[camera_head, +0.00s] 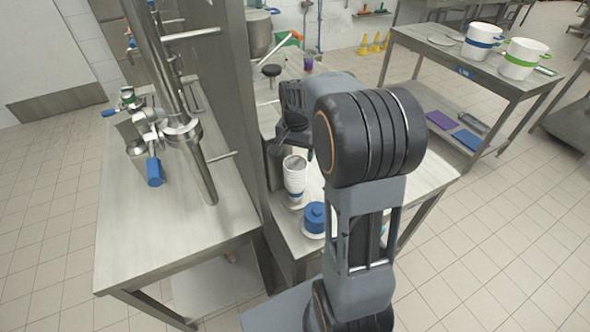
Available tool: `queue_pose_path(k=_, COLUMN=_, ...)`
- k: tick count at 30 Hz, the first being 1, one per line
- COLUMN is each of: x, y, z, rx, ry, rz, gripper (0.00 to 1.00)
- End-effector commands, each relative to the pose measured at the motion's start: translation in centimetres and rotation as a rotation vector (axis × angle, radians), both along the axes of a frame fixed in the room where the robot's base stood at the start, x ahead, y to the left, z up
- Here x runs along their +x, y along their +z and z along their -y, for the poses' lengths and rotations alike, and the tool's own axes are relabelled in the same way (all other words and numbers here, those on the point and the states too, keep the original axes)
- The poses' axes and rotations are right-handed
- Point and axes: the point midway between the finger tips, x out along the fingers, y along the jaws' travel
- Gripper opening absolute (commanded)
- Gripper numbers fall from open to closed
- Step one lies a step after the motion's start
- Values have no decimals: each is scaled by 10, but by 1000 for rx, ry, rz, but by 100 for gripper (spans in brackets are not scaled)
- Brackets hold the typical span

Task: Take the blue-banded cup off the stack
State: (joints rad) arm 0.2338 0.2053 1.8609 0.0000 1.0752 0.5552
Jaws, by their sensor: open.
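A stack of white cups (295,173) stands upright on the steel table behind the filler post. A blue band shows low on the stack, around the cup at or near its bottom. My gripper (290,140) is directly above and slightly behind the stack, pointing down, open and empty. Its fingertips are partly hidden, and I cannot tell whether they touch the top rim.
A blue-lidded white container (315,217) stands right of the stack, close to my arm. The filler's steel post and pipes (183,130) rise at the left. White buckets (482,40) stand on the far right table (465,72). The tiled floor is open at right.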

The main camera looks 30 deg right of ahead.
Motion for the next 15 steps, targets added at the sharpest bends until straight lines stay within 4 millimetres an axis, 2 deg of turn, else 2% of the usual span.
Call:
queue_pose_path(k=7, x=-1, y=-30, z=0, rx=1, ry=0, rz=-2, gripper=84)
queue_pose_path(k=15, x=-1, y=-36, z=0, rx=0, ry=0, rz=0, gripper=84)
